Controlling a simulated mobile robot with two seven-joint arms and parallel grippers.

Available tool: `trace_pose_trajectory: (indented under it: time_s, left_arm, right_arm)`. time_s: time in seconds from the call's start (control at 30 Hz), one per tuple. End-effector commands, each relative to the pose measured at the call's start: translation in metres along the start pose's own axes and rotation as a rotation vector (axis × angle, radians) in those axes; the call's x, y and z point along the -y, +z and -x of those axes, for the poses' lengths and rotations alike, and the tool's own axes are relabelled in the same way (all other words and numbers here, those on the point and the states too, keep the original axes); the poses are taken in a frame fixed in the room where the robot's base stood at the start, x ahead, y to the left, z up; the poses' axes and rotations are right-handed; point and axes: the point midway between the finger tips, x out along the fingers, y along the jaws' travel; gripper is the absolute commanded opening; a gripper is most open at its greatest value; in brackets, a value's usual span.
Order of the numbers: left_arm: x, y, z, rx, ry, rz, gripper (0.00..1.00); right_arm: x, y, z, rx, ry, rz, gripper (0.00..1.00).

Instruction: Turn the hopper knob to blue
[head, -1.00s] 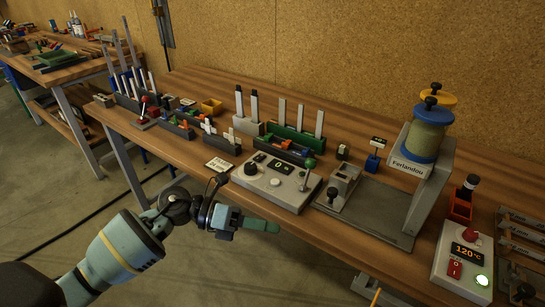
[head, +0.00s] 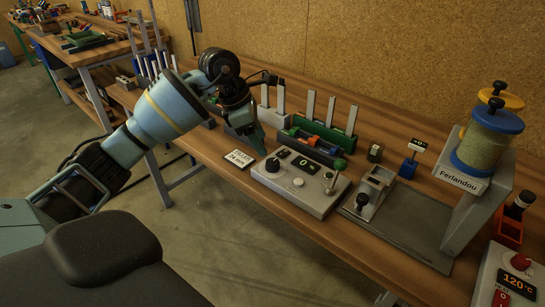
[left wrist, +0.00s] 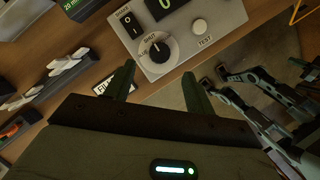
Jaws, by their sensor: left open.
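The hopper (head: 490,140), labelled Ferlandou, stands on a grey frame at the right in the head view. It has a blue rim, a yellow ring and black knobs on top. A grey control box (head: 320,200) with a black dial (head: 272,166) and a display lies at mid-table. The dial, with a white pointer, also shows in the left wrist view (left wrist: 157,47).
A label card (head: 240,158) lies left of the box. Green and grey racks (head: 325,130) stand behind it. A grey lever fixture (head: 372,190) and base plate are at right, with a red-knobbed temperature box (head: 520,265). Dark jointed links show in the left wrist view (left wrist: 250,95).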

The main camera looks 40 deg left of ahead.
Motion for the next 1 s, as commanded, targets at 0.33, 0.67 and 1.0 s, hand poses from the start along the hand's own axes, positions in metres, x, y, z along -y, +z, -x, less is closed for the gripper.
trace_pose_trajectory:
  time_s: [0.33, 0.67, 1.0]
  left_arm:
    - [0.001, 0.000, -0.051, 0.001, -0.005, 0.001, 0.54]
    - [0.001, 0.000, -0.071, 0.002, -0.001, 0.000, 0.54]
    - [0.001, 0.001, -0.071, 0.002, -0.002, 0.000, 0.36]
  right_arm:
    - [0.000, -0.001, 0.001, -0.001, 0.001, -0.001, 0.00]
    - [0.000, -0.001, 0.001, -0.002, 0.001, -0.002, 0.00]
    - [0.000, -0.001, 0.001, -0.002, 0.001, -0.002, 0.00]
